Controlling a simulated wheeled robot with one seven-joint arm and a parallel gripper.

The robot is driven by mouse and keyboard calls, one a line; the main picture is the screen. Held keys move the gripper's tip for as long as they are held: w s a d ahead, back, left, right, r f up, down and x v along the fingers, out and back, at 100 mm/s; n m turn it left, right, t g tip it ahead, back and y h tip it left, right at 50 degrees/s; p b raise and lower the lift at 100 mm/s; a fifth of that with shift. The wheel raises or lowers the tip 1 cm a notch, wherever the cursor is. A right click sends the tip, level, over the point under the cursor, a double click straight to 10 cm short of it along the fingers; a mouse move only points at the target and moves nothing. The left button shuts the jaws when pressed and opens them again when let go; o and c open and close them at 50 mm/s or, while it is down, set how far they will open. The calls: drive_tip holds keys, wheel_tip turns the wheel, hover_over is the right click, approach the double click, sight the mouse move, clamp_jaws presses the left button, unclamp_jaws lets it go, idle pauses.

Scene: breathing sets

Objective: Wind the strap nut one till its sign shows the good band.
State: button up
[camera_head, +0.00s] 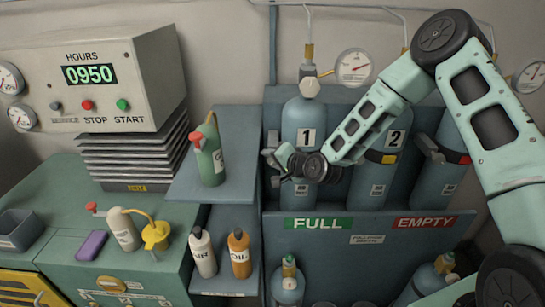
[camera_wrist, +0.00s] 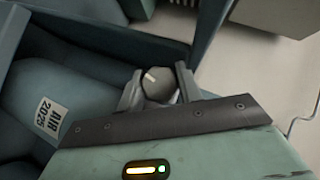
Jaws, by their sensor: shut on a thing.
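The strap nut one (camera_wrist: 158,82) is a round grey knob with a pale mark toward its upper left in the wrist view. My gripper (camera_wrist: 159,92) is shut on it, one finger on each side. In the head view my gripper (camera_head: 273,158) reaches in at the left side of cylinder one (camera_head: 306,118), a blue bottle marked 1. My gripper and wrist cover the middle of that cylinder, and I cannot see its strap sign. In the wrist view the cylinder (camera_wrist: 80,88) lies at the left with an AIR 2025 label.
Cylinder two (camera_head: 368,184) stands to the right with a yellow strap sign (camera_head: 381,157). Further right, another cylinder has a red sign (camera_head: 456,157). A shelf (camera_head: 190,190) with a green bottle (camera_head: 209,160) stands left of my gripper. A gauge (camera_head: 353,67) hangs above.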

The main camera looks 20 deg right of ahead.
drive_tip(key=shift+n+g+h, duration=0.3)
drive_tip(key=shift+h, duration=0.1)
drive_tip(key=shift+f, duration=0.1)
drive_tip(key=o, duration=1)
